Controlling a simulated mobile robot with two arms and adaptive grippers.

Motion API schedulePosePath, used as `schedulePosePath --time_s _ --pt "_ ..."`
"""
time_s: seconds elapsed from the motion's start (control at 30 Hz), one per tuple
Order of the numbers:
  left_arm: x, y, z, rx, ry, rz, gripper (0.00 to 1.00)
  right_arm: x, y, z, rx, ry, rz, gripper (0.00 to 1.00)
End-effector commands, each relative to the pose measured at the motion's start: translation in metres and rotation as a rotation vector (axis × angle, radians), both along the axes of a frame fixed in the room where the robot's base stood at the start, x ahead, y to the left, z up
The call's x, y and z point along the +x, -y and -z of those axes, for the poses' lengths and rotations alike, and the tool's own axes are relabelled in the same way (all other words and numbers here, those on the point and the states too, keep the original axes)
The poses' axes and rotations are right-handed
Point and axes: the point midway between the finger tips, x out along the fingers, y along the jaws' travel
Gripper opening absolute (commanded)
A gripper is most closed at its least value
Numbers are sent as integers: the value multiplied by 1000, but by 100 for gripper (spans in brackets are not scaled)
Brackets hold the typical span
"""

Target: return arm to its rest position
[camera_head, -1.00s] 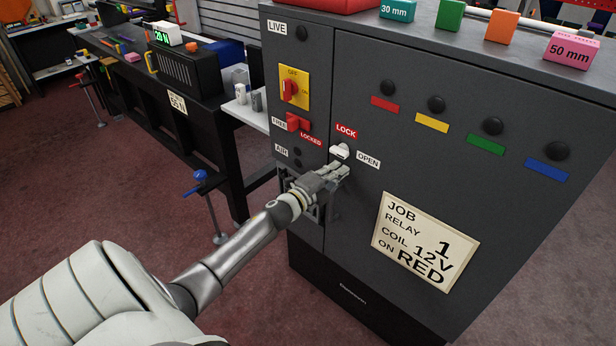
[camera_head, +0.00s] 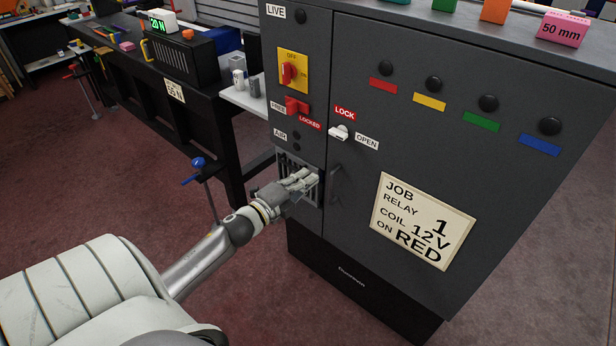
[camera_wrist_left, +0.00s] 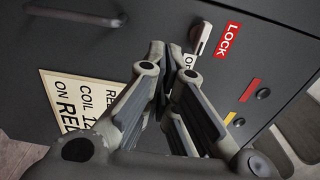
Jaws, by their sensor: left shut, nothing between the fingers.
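My left arm reaches in from the lower left in the head view. Its gripper (camera_head: 302,180) is shut and empty, in front of the vent grille (camera_head: 313,196) low on the grey cabinet (camera_head: 400,160). In the left wrist view the left gripper (camera_wrist_left: 167,55) shows with its fingers together, pointing towards the cabinet front. The white latch knob (camera_head: 339,133) is between the LOCK and OPEN labels, above and to the right of the gripper and apart from it. The latch also shows in the left wrist view (camera_wrist_left: 201,36). My right gripper is not in view.
The cabinet carries a yellow and red switch (camera_head: 291,72), a red lever (camera_head: 296,106), a dark door handle (camera_head: 335,185) and a job card (camera_head: 422,221). A black workbench (camera_head: 150,110) with a blue-handled clamp (camera_head: 199,164) stands behind. Open carpet lies left of the cabinet.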

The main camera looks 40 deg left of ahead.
Motion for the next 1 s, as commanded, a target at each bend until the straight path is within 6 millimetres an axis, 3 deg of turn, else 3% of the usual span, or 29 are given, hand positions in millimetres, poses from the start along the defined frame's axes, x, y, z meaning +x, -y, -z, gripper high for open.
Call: schedulePosePath --time_s 0.27,0.37,0.47,0.67,0.8,1.0 --pt "-4 0 1 -3 -2 -1 0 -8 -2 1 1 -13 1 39" --pt "-6 -2 18 -37 -33 -18 0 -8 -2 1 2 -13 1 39" --pt "-14 -7 63 -130 -112 -65 0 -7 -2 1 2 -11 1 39" --pt "-61 -3 202 -410 -363 -227 0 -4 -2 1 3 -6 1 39" --pt "-115 15 295 -591 -543 -356 0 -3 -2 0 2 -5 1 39" --pt "-214 60 404 -804 -794 -557 0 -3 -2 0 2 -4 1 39"
